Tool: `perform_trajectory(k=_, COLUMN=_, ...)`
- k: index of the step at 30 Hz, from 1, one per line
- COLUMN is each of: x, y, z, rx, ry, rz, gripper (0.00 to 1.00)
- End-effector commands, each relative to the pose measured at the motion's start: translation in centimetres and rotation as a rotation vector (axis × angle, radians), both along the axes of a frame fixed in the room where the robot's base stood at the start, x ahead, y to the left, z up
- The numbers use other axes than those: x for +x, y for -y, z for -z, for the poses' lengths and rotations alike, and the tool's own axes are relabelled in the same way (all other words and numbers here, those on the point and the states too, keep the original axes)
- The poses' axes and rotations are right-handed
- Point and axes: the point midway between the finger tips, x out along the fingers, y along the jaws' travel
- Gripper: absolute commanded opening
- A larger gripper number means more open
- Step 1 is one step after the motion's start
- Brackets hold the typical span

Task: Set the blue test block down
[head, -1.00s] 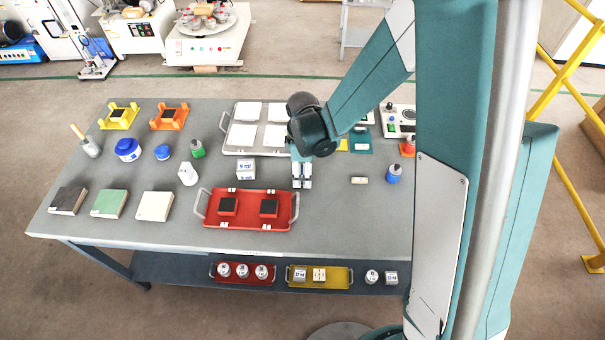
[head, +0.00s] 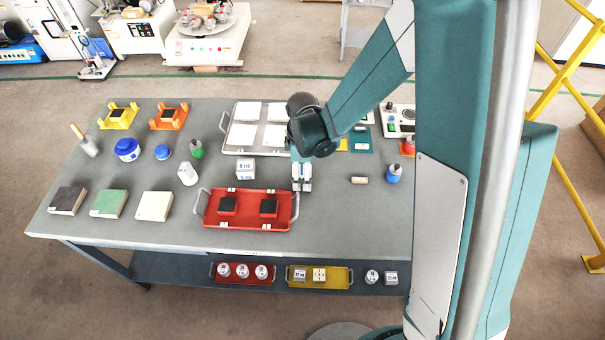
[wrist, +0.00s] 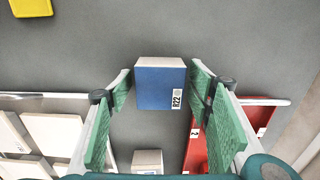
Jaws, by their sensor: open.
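The blue test block (wrist: 160,86) shows in the wrist view as a pale-sided block with a blue face and an R22 label. My gripper (wrist: 160,88) is open, with its green-padded fingers on either side of the block. A gap shows between the block and each finger. Grey tabletop surrounds the block; I cannot tell for certain whether its underside touches it. In the head view my gripper (head: 302,184) points down over the table, just beyond the red tray's right end. I cannot make out the block there.
The red tray (head: 247,221) with two dark-topped pieces is close in front of my gripper. A grey tray (head: 231,150) of white tiles lies behind. A white labelled cube (head: 245,169) stands to the left. The table (head: 340,220) is clear to the right front.

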Motion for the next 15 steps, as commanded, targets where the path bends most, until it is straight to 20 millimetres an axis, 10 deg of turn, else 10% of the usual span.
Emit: perform_trajectory(k=15, x=0.0, y=0.0, z=-3.6, rx=0.0, ry=0.0, rz=0.0, gripper=0.51)
